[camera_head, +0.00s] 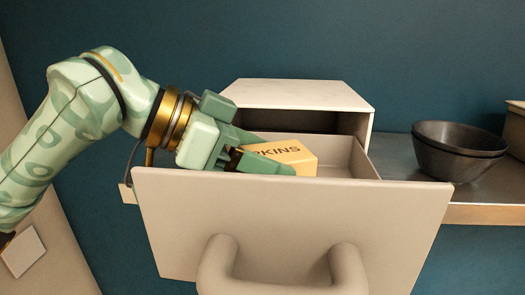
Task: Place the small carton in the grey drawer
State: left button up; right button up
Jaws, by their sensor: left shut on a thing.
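The small carton (299,155) is orange-yellow with dark letters ending in "RKINS". It is at or inside the open grey drawer (300,225), behind the drawer's front panel. My left gripper (268,158) comes in from the left over the panel's top edge and is shut on the carton. The green fingers cover part of the carton, and the panel hides its lower side. I cannot tell whether the carton touches the drawer floor. My right gripper is not in view.
The drawer is pulled out of a pale grey cabinet (300,95) on a metal shelf (400,160). Dark stacked bowls (455,155) stand on the shelf to the right. A brown container (515,130) shows at the right edge. A thick handle (285,275) sticks out from the drawer front.

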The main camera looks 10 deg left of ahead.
pick_arm(q)
jog(key=o, duration=1.1)
jog(key=shift+f, duration=0.1)
jog(key=shift+c, duration=0.2)
jog(key=shift+a+r, duration=0.15)
jog(key=shift+r, duration=0.05)
jog(key=b+v, duration=0.1)
jog(key=v, duration=1)
jog(key=shift+a, duration=0.3)
jog(key=shift+s+r, duration=0.1)
jog(key=shift+r, duration=0.05)
